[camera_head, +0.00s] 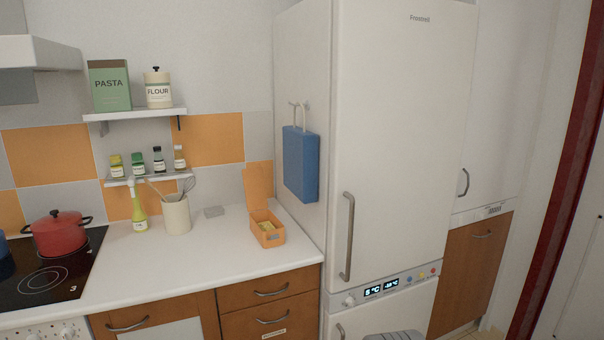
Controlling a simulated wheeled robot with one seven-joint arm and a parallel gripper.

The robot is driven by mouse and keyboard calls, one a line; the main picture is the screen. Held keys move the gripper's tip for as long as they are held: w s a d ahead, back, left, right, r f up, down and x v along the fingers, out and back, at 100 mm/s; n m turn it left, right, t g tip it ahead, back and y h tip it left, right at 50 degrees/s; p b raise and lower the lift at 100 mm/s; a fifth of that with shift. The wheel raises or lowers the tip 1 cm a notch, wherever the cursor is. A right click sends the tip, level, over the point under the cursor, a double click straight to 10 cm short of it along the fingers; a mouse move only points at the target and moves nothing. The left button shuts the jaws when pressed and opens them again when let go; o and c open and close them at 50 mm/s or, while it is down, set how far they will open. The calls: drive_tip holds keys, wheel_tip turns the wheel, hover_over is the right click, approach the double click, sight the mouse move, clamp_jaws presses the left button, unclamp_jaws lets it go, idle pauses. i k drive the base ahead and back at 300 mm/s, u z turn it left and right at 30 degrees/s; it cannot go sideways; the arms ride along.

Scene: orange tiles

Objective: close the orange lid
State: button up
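An orange box (270,240) stands on the white counter, close to the left side of the fridge. Its orange lid (258,186) is open and stands nearly upright at the back of the box, leaning slightly left. Something yellowish lies inside the box; I cannot tell what it is.
The tall white fridge (400,140) borders the box on the right, with a blue bag (301,165) hanging on its side above. To the left are a utensil crock (177,217), a yellow-green bottle (139,212) and a red pot (60,236) on the hob. The counter in front is clear.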

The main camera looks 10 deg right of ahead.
sight(254, 179)
drive_tip(key=u, duration=0.55)
drive_tip(key=i, duration=0.45)
drive_tip(key=u, duration=0.6)
drive_tip(key=i, duration=0.8)
drive_tip(key=z, duration=0.65)
drive_tip(key=i, duration=0.5)
drive_tip(key=z, duration=2.95)
drive_tip(key=k, duration=0.65)
